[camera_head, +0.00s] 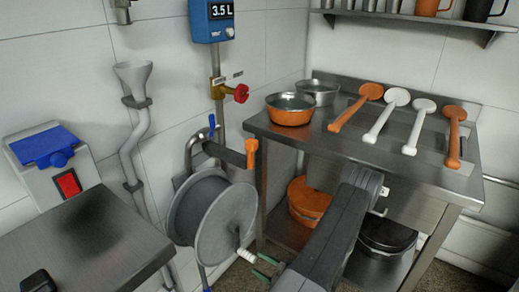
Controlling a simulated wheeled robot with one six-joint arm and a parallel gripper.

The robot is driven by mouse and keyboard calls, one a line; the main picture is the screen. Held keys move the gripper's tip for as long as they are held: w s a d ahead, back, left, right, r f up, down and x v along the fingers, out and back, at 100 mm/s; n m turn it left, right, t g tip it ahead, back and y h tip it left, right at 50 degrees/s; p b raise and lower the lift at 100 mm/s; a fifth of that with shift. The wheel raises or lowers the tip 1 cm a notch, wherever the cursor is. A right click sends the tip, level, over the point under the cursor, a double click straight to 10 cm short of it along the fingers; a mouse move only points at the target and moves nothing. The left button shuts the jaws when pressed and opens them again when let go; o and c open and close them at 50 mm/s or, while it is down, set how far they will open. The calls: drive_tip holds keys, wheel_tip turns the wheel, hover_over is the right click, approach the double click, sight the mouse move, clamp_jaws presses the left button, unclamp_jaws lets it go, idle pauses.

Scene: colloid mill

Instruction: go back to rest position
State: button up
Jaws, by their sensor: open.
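My gripper (265,267) shows low in the view through two green fingertips, which stand apart with nothing visible between them. The rest of it is mostly hidden behind my dark arm link. The fingertips are just below and right of the white crank handle (247,256) on the grey hose reel (208,217). I cannot tell whether they touch anything.
A steel table (400,172) at right carries an orange bowl (290,117), a steel bowl (318,86) and several orange and white ladles. Orange and dark pots stand beneath. A steel worktop (80,245) fills the lower left. A blue meter (212,20) hangs above the reel.

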sight(240, 249)
drive_tip(key=shift+x, duration=3.45)
drive_tip(key=v, duration=1.4)
drive_tip(key=x, duration=1.4)
drive_tip(key=shift+w, duration=0.25)
drive_tip(key=w+d+r+n, duration=0.6)
drive_tip(key=w+r+n, duration=0.2)
drive_tip(key=n, duration=0.6)
drive_tip(key=shift+r+n, duration=0.3)
drive_tip(key=shift+r, duration=0.1)
drive_tip(key=shift+w+d, duration=0.1)
drive_tip(key=shift+d, duration=0.05)
